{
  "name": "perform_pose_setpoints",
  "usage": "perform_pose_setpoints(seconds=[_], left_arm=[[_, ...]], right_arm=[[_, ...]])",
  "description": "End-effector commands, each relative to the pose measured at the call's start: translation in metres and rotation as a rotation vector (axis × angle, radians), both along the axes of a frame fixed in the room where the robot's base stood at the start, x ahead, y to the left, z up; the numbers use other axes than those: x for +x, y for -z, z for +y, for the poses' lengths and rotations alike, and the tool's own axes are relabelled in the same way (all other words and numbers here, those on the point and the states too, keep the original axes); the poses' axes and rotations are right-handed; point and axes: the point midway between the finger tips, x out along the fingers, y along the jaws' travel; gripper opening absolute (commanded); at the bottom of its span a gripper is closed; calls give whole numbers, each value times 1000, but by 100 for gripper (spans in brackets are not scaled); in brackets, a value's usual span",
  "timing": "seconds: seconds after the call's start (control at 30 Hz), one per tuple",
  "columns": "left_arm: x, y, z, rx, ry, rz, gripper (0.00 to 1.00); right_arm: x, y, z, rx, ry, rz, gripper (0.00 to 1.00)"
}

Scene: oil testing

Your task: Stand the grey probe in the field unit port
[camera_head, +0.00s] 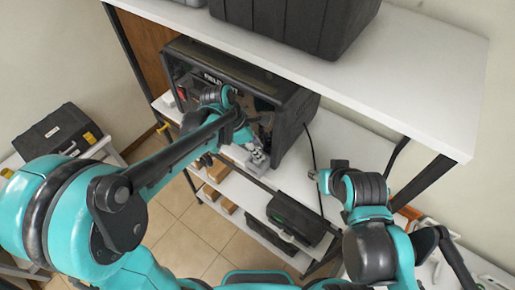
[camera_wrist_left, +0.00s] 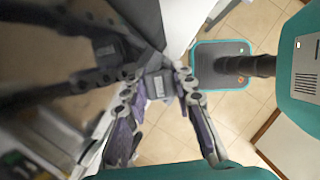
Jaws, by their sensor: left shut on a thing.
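The field unit (camera_head: 294,118) is a black box with a lettered front panel, standing on the white bench below the upper shelf. My left gripper (camera_head: 257,158) is in front of its right front side, low, near the bench edge. The left wrist view shows its two jointed fingers with purple pads (camera_wrist_left: 165,138). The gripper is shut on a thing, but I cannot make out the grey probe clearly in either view. The port is hidden behind my arm. My right gripper (camera_head: 320,178) is to the right, over the bench side; its finger opening is too small to tell.
The white upper shelf (camera_head: 410,75) carries a dark case (camera_head: 295,22) and hangs over the field unit. A dark box (camera_head: 295,218) sits on the lower shelf. A black toolbox (camera_head: 55,135) stands at far left. The bench right of the unit (camera_head: 345,150) is mostly clear, crossed by a cable.

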Motion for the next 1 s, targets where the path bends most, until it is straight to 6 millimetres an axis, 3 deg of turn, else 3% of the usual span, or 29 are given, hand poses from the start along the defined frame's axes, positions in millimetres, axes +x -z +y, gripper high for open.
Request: perform_pose_setpoints(seconds=[1.0], left_arm=[[-1, 5, 0, 0, 0, 0, 0]], right_arm=[[0, 7, 0, 0, 0, 0, 40]])
